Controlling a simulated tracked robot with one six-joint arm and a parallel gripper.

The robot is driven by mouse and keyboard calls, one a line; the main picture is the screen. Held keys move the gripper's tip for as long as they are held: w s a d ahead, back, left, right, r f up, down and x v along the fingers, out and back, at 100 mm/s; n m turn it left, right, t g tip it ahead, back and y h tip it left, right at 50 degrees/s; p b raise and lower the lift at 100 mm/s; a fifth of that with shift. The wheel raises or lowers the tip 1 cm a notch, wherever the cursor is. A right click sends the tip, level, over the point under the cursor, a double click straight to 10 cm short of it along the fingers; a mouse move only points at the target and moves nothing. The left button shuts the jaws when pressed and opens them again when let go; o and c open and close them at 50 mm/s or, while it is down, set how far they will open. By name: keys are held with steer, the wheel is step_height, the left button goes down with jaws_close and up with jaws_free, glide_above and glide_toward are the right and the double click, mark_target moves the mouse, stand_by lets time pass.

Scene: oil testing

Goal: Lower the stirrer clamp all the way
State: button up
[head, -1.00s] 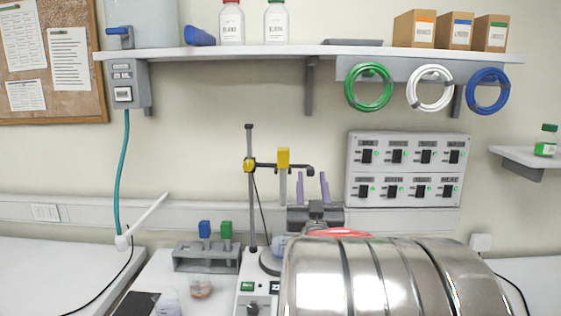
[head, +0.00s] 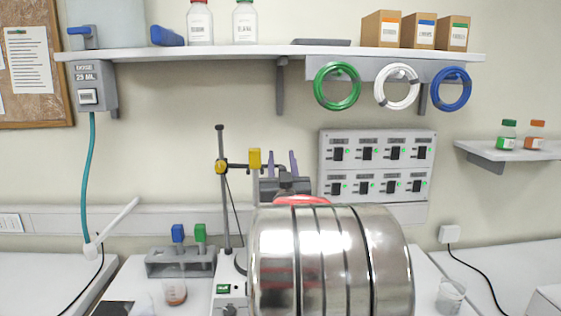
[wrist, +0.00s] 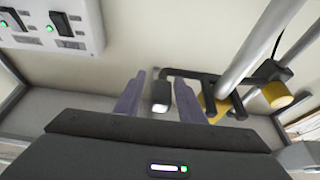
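The stirrer stand has a dark upright pole (head: 225,200) with a yellow-knobbed clamp (head: 221,167) high on it. A dark crossbar runs right from it, carrying the yellow stirrer head (head: 254,158) on a vertical metal shaft. My gripper (head: 286,164) is at the crossbar's right end, with two purple fingers pointing up. In the wrist view the fingers of my gripper (wrist: 158,97) are apart, and the bar's black end (wrist: 161,92) shows between them. I cannot tell whether it lies in the gap or beyond it. The clamp's yellow parts (wrist: 278,95) show to the right there.
My shiny arm link hides much of the bench centre. A grey rack (head: 180,263) with blue and green tops and a beaker of brown liquid (head: 175,291) stand left of the stand. A clear beaker (head: 450,297) is at right. A switch panel (head: 377,165) is behind my gripper.

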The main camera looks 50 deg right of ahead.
steer(key=shift+c, duration=0.6)
jaws_close()
steer(key=shift+f, duration=0.15)
